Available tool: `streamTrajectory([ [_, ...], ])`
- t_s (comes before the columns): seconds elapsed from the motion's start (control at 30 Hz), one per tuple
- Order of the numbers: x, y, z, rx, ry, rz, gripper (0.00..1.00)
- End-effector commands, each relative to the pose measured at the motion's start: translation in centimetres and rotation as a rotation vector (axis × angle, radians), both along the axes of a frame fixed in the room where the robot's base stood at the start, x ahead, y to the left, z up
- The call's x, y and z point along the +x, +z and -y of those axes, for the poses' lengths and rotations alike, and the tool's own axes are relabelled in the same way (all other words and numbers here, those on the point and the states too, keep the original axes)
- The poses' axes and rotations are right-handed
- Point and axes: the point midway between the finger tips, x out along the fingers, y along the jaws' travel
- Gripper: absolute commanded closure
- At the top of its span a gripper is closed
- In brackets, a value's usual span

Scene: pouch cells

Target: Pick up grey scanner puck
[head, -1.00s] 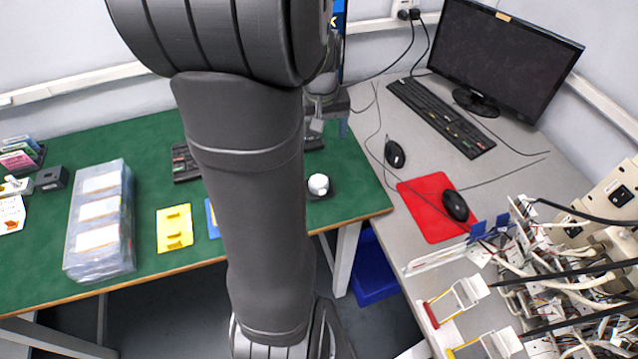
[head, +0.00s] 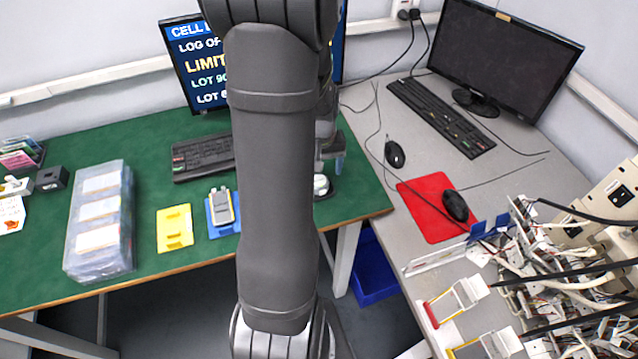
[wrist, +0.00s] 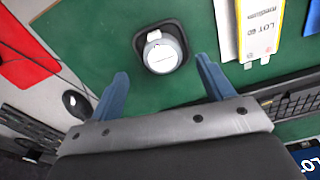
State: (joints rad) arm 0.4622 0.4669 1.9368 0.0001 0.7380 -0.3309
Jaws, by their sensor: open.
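The scanner puck (head: 321,184) is a round, light grey-white disc on a dark square cradle (wrist: 141,37) near the right end of the green table. The puck also shows in the wrist view (wrist: 163,52), at the top middle, with a small white tab on its upper edge. My gripper (wrist: 162,73) is open and empty, its blue fingers spread wide to either side below the puck in that view. In the head view my gripper (head: 332,160) is just above the puck, which my arm partly hides. No contact with the puck shows.
On the green table (head: 150,150) are a keyboard (head: 201,157), a device (head: 222,207) on a blue pad, a yellow plate (head: 174,229) and a clear case (head: 100,220). A monitor (head: 195,60) stands behind. A grey desk with a mouse and red mat (head: 425,215) adjoins right.

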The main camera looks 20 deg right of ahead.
Motion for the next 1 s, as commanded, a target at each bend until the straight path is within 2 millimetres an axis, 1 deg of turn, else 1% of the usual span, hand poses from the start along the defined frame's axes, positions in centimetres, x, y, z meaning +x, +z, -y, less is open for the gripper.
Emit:
streamTrajectory([
  [0.3,0.1,-3.9,-0.3,0.001,0.000,-0.003,0.26],
  [0.4,0.1,-4.7,-0.2,0.000,0.000,-0.001,0.26],
  [0.5,0.1,-5.0,-0.2,0.000,0.000,0.000,0.26],
  [0.7,0.1,-5.0,-0.2,0.000,0.000,0.000,0.26],
  [0.77,0.1,-5.0,-0.2,0.000,0.000,0.000,0.38],
  [0.9,0.1,-5.0,-0.2,0.000,0.000,0.000,0.65],
  [0.97,0.1,-5.0,-0.2,0.000,0.000,0.000,0.77],
  [1.0,0.1,-5.0,-0.2,0.000,0.000,0.000,0.81],
])
